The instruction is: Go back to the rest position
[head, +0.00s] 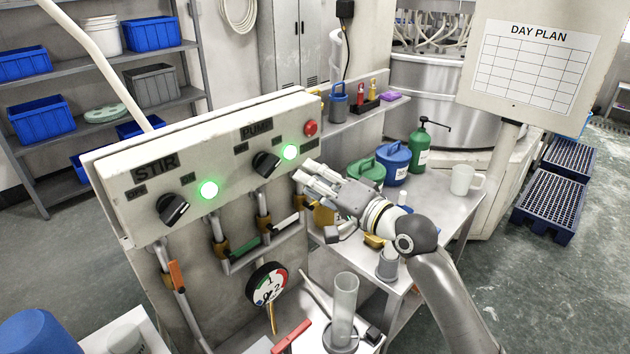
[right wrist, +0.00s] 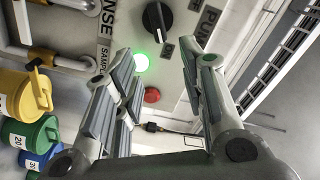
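My right gripper (head: 308,172) is open and empty, its fingertips in front of the right end of the control panel (head: 130,209), below the lit green lamp (head: 290,151) beside the PUMP knob (head: 265,163). In the right wrist view its fingers (right wrist: 168,70) stand apart with nothing between them. Beyond them I see a black knob (right wrist: 158,20), a lit green lamp (right wrist: 141,62) and a red button (right wrist: 152,95). The gripper looks clear of the panel. The STIR knob (head: 173,208) has a lit green lamp (head: 209,189) beside it. My left gripper is out of view.
A clear cylinder (head: 344,300) stands below my right arm. Floor at the right is open beside dark blue grates (head: 553,200).

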